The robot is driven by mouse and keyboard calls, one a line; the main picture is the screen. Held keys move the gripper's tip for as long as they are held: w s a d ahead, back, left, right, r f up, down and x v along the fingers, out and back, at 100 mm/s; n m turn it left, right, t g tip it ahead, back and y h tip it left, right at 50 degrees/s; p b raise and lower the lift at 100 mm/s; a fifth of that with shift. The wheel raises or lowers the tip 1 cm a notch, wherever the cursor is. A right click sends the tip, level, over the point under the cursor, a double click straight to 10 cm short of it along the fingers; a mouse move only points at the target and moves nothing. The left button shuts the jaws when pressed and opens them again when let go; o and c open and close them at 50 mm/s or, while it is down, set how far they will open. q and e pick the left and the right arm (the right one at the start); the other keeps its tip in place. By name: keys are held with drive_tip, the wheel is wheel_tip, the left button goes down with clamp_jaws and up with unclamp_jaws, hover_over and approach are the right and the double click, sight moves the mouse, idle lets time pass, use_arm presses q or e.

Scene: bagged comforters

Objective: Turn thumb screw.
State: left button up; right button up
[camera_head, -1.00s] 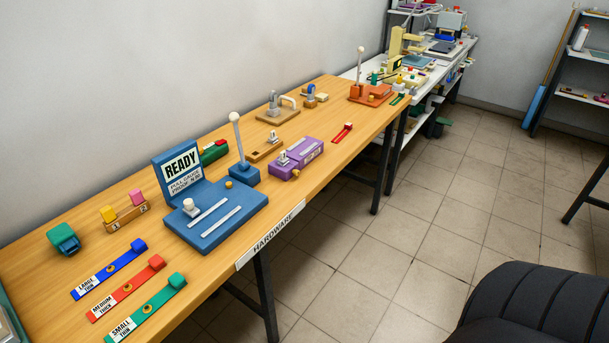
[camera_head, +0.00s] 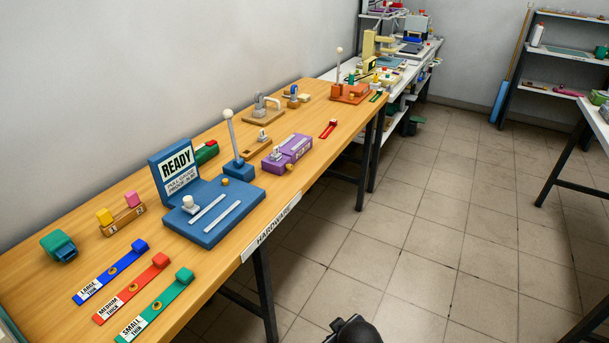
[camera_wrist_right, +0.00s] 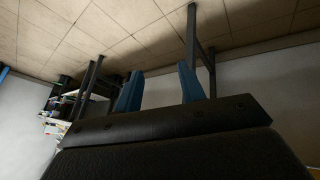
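I cannot tell for certain which part is the thumb screw. A blue fixture (camera_head: 225,222) with a "READY" sign (camera_head: 178,164) stands on the wooden bench. It carries a white knob (camera_head: 188,203), a small yellow knob (camera_head: 225,182), two pale rails and a white-tipped lever (camera_head: 229,115). A purple fixture (camera_head: 289,153) with metal parts on top sits behind it to the right. My right gripper (camera_wrist_right: 160,85) shows in the right wrist view, its two blue fingers apart and nothing between them, away from the bench objects. My left gripper is not in view.
Blue (camera_head: 112,269), red (camera_head: 135,287) and green (camera_head: 157,305) labelled strips lie at the bench's near end. A wooden block (camera_head: 122,220) holds yellow and pink pieces. An orange fixture (camera_head: 350,95) stands at the far end. Tiled floor (camera_head: 430,220) right of the bench is clear.

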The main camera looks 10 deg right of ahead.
drive_tip(key=w+a+r+n+t+y+b, duration=0.1)
drive_tip(key=w+r+n+t+b, duration=0.3)
drive_tip(key=w+r, duration=0.5)
drive_tip(key=w+a+r+n+t+y+b, duration=0.1)
drive_tip(key=w+a+r+n+t+y, duration=0.15)
drive_tip(key=w+r+n, duration=0.7)
drive_tip(key=w+r+n+t+y+b, duration=0.1)
drive_tip(key=w+r+n+t+b, duration=0.3)
drive_tip(key=w, duration=1.1)
drive_tip(key=n+g+y+b, duration=0.3)
drive_tip(key=n+g+y, duration=0.5)
drive_tip(key=n, duration=1.7)
approach(292, 167)
drive_tip(key=f+t+y, duration=0.2)
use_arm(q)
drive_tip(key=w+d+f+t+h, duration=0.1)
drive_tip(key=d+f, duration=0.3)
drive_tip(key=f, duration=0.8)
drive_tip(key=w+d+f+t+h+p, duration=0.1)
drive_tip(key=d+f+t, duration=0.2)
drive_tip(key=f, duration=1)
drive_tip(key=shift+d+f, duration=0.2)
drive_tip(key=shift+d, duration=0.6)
use_arm(e)
drive_tip(key=shift+m+h, duration=0.25)
drive_tip(key=shift+x, duration=3.75)
drive_tip(key=shift+s+a, duration=0.15)
drive_tip(key=shift+c, duration=0.4)
